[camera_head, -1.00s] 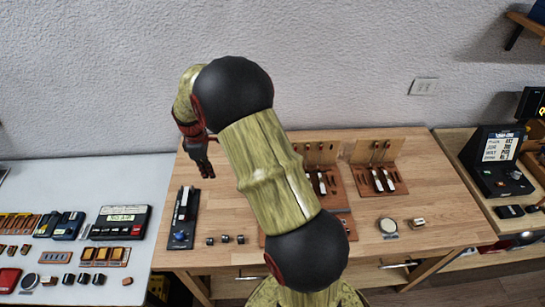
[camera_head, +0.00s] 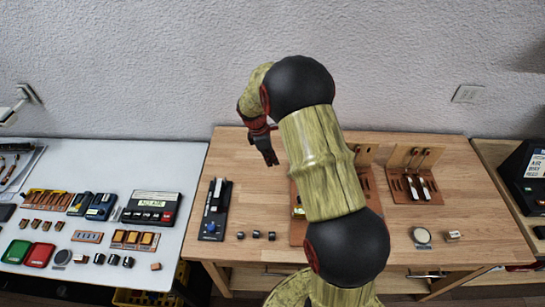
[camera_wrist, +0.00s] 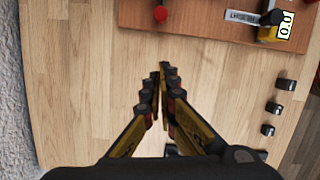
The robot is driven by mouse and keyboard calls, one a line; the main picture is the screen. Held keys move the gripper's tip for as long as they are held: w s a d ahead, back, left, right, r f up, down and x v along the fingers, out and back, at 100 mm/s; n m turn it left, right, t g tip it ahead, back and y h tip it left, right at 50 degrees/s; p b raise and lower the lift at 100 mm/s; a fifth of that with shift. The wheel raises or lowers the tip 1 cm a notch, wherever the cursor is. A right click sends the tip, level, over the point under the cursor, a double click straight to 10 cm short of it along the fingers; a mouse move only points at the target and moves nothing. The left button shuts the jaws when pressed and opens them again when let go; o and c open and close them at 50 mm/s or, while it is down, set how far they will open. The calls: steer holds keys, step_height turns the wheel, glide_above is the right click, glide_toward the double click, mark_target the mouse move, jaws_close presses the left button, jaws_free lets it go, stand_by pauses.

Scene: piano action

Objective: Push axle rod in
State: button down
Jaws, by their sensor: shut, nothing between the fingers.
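My gripper (camera_head: 270,160) hangs over the back left of the wooden table in the head view, its fingers pointing down. In the wrist view its fingers (camera_wrist: 161,72) are together with nothing between them, above bare wood. Ahead of them lies a reddish-brown board (camera_wrist: 200,14) with a red round knob (camera_wrist: 160,13) on it. The board also carries a metal bar with a dark end (camera_wrist: 250,17) and a yellow part with a "0.0" display (camera_wrist: 285,25). I cannot tell which part is the axle rod. The gripper is apart from the board. My arm hides much of the board in the head view.
Several small dark blocks (camera_wrist: 277,108) stand to the right in the wrist view. A black device with a blue knob (camera_head: 215,208) is on the table's left. Another board with upright pieces (camera_head: 415,185) and a round dial (camera_head: 421,236) are right. Bare wood surrounds my gripper.

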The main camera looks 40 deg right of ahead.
steer(key=x, duration=0.5)
steer(key=shift+f+b, duration=0.25)
steer(key=shift+b, duration=0.1)
steer(key=d, duration=0.1)
steer(key=s+d, duration=0.1)
steer(key=d, duration=0.1)
steer(key=shift+s+r, duration=0.1)
steer(key=shift+s, duration=0.25)
steer(key=shift+s+d, duration=0.1)
steer(key=shift+d, duration=0.25)
steer(key=s+d, duration=0.1)
steer(key=d, duration=0.1)
steer(key=s+d+p, duration=0.1)
steer(key=s, duration=0.1)
steer(key=shift+d, duration=0.4)
steer(key=shift+w, duration=0.1)
steer(key=shift+a, duration=0.1)
